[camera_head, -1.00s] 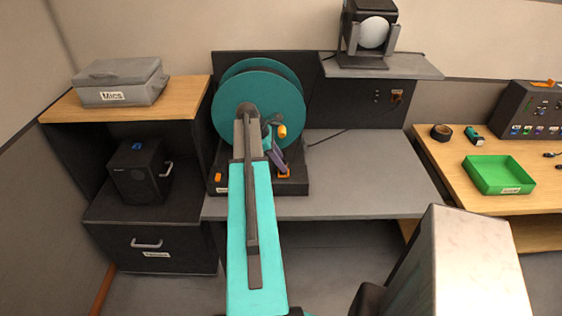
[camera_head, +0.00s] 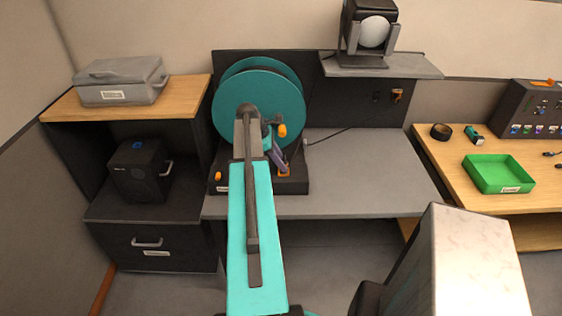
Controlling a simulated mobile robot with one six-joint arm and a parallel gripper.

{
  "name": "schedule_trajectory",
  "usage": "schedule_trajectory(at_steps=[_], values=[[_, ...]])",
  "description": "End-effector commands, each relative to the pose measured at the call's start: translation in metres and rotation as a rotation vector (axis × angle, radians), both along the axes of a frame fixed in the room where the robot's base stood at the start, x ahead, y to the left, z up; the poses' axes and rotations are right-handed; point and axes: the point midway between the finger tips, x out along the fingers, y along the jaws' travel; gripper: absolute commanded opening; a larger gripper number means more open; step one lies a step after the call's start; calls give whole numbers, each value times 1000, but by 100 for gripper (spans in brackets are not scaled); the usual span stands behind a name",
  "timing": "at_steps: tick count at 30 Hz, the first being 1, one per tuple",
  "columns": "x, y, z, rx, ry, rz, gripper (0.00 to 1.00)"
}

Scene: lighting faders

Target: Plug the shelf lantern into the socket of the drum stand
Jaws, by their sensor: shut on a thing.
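The shelf lantern (camera_head: 368,30), a black housing with a white globe, stands on the grey wall shelf. A thin dark cable (camera_head: 330,135) runs over the desk to the right side of the drum stand (camera_head: 292,186), with a small grey piece at its near end. The stand carries a teal drum and has an orange socket-like part (camera_head: 284,172) on its base. My arm reaches across the drum's front. My gripper (camera_head: 280,157), partly hidden by the arm, is low at the drum's right, close above the orange part. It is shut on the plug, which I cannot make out.
The grey desk (camera_head: 370,170) is clear to the right of the stand. A black panel with outlets (camera_head: 397,96) is behind it.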

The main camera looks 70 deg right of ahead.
Motion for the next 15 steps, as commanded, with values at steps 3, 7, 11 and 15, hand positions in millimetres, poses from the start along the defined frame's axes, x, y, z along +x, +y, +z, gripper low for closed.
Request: schedule_trajectory(at_steps=[3, 7, 11, 15], values=[[-1, 3, -6, 10, -1, -4, 0], [-1, 3, -6, 11, -1, -3, 38], [-1, 2, -5, 8, -1, -3, 49], [-1, 2, -3, 6, -1, -2, 49]])
